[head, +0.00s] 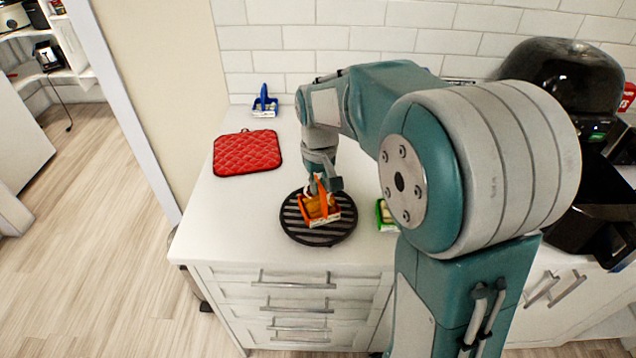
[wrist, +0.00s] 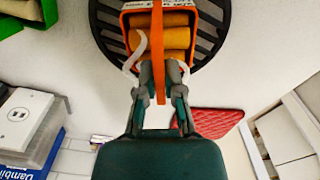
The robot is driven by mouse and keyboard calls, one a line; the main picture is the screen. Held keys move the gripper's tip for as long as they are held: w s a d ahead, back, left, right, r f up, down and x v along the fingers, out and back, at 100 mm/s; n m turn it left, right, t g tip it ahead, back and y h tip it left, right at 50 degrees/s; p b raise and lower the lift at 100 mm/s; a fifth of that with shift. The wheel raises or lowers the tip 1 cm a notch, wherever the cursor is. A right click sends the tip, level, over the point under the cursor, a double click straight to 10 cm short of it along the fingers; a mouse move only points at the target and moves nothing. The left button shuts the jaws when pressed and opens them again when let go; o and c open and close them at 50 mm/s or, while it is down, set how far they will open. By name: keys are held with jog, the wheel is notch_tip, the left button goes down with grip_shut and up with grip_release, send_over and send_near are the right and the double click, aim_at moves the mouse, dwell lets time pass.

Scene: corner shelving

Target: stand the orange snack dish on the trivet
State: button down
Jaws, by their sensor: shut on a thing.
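The orange snack dish (head: 334,213) is over the round black slatted trivet (head: 289,222) on the white counter. In the head view it looks level and within the trivet's outline; I cannot tell whether it touches the slats. My gripper (head: 321,186) comes down from above and is shut on the dish's upright orange handle. In the wrist view my gripper (wrist: 162,75) has a finger on each side of the handle, and the orange dish (wrist: 126,28) holds several tan rolls. The trivet (wrist: 208,38) shows behind it.
A red quilted pot holder (head: 246,153) lies at the back left, with a blue-handled dish (head: 264,103) behind it. A green dish (head: 384,216) stands right of the trivet, partly hidden by my arm. A black appliance (head: 562,75) stands at the right. The counter's left front is clear.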

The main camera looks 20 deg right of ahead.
jog(key=c, duration=0.7)
grip_release()
